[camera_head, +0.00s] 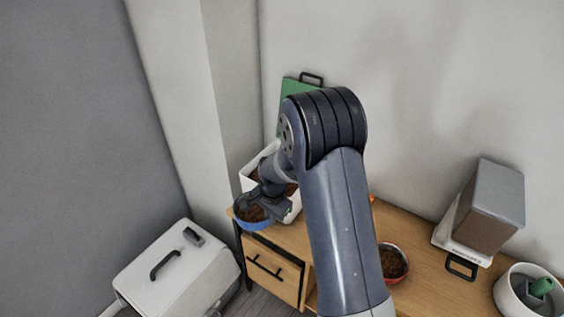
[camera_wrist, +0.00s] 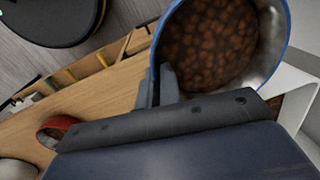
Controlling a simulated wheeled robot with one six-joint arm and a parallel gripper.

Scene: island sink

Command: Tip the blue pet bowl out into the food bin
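The blue pet bowl (camera_head: 253,226) is full of brown kibble and looks roughly level in the head view. In the wrist view the blue-rimmed bowl (camera_wrist: 284,42) has a metallic inside and its kibble lies in it. My gripper (camera_wrist: 160,86) is shut on the bowl's near rim; it also shows in the head view (camera_head: 262,202). The food bin (camera_head: 246,181) is an open white box with kibble inside, just behind the bowl and partly hidden by my arm. Its white wall (camera_wrist: 299,90) shows at the right of the wrist view.
A green panel with a black handle (camera_head: 291,90) stands against the wall behind the bin. A red bowl of kibble (camera_head: 393,262) sits on the wooden cabinet top (camera_head: 425,240). A grey-brown box (camera_head: 490,205) and a white pot (camera_head: 510,297) stand right. A white lidded box (camera_head: 165,280) stands lower left.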

